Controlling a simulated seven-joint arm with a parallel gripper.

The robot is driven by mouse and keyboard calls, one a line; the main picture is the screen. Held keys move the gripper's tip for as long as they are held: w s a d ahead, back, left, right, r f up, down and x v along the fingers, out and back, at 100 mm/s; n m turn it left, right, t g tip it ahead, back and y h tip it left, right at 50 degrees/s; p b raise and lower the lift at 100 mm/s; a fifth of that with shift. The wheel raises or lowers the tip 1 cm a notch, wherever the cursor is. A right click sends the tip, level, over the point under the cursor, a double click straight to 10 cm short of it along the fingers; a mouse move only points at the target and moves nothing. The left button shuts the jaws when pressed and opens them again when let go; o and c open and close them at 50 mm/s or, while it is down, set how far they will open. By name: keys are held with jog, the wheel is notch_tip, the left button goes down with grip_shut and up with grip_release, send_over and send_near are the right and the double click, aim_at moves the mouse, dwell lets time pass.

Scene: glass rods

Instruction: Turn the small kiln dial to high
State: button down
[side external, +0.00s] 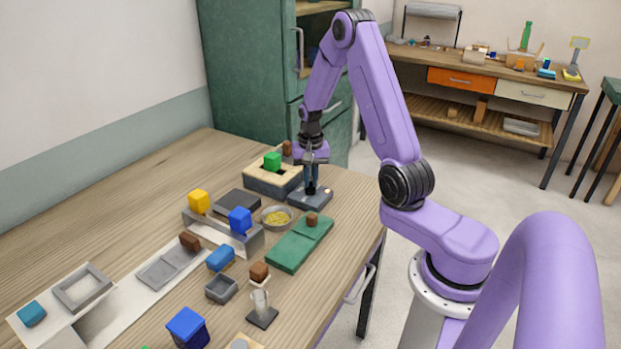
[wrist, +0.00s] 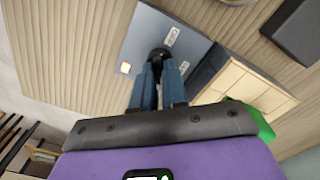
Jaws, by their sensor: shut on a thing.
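The small kiln control is a flat blue-grey plate (side external: 322,201) on the table, below my gripper (side external: 311,188) in the side view. The blue fingers of my gripper (wrist: 159,68) point down and are shut on the dial. The fingers hide part of the dial, and I cannot read its setting or the labels clearly.
A wooden-topped box (side external: 285,178) with a green block (side external: 272,161) stands right behind the plate. A bowl of yellow bits (side external: 275,217) and a green flat case (side external: 299,246) lie close by. Several coloured blocks and trays fill the table's near side.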

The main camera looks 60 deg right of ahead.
aim_at(310, 183)
jog(key=m, duration=0.3)
jog(key=shift+m, duration=2.1)
jog(key=c, duration=1.2)
grip_release()
jog(key=shift+o, duration=0.2)
jog(key=shift+r, duration=0.15)
notch_tip(310, 183, up, 17)
jog(key=shift+r, duration=0.1)
